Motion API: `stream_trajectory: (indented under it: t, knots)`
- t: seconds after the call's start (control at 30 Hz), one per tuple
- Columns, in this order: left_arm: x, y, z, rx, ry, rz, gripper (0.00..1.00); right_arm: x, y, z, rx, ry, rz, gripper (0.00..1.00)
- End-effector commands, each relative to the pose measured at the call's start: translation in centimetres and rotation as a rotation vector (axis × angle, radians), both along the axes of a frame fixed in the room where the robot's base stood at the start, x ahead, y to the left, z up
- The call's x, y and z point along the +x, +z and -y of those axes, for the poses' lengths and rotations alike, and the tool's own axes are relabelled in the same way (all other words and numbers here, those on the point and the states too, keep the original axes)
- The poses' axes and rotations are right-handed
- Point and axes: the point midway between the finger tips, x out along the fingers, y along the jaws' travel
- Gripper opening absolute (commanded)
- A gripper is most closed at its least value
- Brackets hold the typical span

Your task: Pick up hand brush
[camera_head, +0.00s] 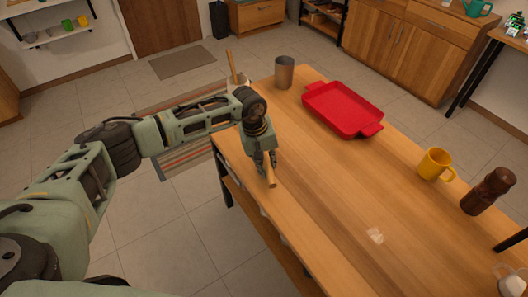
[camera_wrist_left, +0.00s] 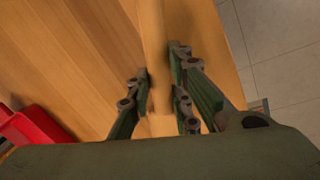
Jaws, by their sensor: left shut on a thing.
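The hand brush (camera_head: 271,182) shows as a light wooden handle at the left long edge of the wooden table (camera_head: 330,190). In the left wrist view the same handle (camera_wrist_left: 153,40) runs from the top edge down between the fingers. My left gripper (camera_head: 267,170) points down and is shut on this handle, with one finger on each side. In the left wrist view the left gripper (camera_wrist_left: 161,90) has its fingers close against the wood. The bristles cannot be made out, and I cannot tell whether the brush touches the tabletop. My right gripper is in neither view.
A red tray (camera_head: 343,108) and a grey cup (camera_head: 284,72) stand at the table's far end. A yellow mug (camera_head: 433,165) and a dark brown mill (camera_head: 488,191) stand along the right side. A small pale patch (camera_head: 375,236) lies nearer. The table's middle is clear.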

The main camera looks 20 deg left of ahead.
Motion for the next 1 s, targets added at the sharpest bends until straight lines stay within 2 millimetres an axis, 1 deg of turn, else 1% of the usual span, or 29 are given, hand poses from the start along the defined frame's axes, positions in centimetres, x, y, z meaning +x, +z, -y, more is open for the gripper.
stream_trajectory:
  t: [0.03,0.1,0.4,0.53,0.67,0.77,0.8,0.83,1.0]
  knots:
    - [0.0,0.0,0.0,0.000,0.000,0.000,0.05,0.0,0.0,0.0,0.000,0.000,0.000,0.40]
    - [0.0,0.0,0.0,0.000,0.000,0.000,0.00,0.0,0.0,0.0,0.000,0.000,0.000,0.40]
    - [0.0,0.1,0.0,0.000,0.000,0.001,0.00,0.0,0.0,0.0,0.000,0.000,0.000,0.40]
    - [0.1,0.4,0.0,-0.001,0.000,0.003,0.00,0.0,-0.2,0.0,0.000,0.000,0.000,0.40]
    - [0.2,1.5,0.0,-0.001,0.000,0.005,0.00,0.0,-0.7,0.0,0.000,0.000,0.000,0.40]
    - [0.2,3.0,0.0,-0.001,-0.002,0.007,0.00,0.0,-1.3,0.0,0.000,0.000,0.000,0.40]
    - [0.2,3.8,0.0,-0.002,-0.002,0.007,0.00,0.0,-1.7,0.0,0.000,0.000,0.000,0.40]
    - [0.1,4.3,0.4,-0.002,-0.005,0.007,0.00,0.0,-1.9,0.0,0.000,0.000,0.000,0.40]
    - [-1.1,6.4,4.4,-0.003,-0.008,0.006,0.00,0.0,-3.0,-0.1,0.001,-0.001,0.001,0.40]
